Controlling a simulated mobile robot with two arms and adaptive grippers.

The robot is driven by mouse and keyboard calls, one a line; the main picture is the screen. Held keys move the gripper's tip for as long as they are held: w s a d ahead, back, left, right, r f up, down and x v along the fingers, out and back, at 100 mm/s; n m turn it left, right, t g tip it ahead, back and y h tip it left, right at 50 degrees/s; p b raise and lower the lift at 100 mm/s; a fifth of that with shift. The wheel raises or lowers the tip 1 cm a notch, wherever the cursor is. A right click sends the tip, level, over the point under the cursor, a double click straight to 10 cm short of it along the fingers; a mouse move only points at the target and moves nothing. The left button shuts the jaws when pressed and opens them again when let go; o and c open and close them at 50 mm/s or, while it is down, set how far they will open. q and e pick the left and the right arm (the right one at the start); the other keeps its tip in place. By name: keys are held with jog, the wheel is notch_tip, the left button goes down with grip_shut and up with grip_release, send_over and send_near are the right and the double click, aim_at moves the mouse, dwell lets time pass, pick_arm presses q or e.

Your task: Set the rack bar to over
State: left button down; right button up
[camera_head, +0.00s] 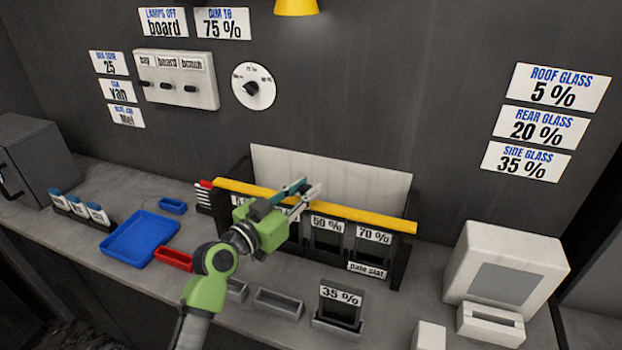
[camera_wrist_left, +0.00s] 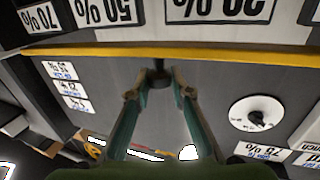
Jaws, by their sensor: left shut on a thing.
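The yellow rack bar (camera_head: 365,215) runs across the upper front of the dark rack (camera_head: 402,258), above the slots labelled 50 % and 70 %. It also crosses the left wrist view (camera_wrist_left: 80,50), where a dark knob (camera_wrist_left: 159,68) sits at its middle. My left gripper (camera_head: 310,187) is at the middle of the bar, and its fingers (camera_wrist_left: 160,88) are closed around the knob. The green gripper body hides part of the rack's left slots. My right gripper is not in view.
A 35 % card (camera_head: 341,296) stands in a holder in front of the rack. A blue tray (camera_head: 140,240) and a red tray (camera_head: 173,259) lie left of my arm. A white machine (camera_head: 508,262) stands at right. A pale panel (camera_head: 350,180) rises behind the bar.

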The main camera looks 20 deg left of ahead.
pick_arm(q)
jog(key=shift+f, duration=0.2)
jog(key=shift+d, duration=0.1)
jog(key=c, duration=1.8)
grip_release()
jog(key=shift+s, duration=0.1)
jog(key=shift+s+r, duration=0.1)
jog(key=shift+r, duration=0.05)
jog(key=v, duration=1.2)
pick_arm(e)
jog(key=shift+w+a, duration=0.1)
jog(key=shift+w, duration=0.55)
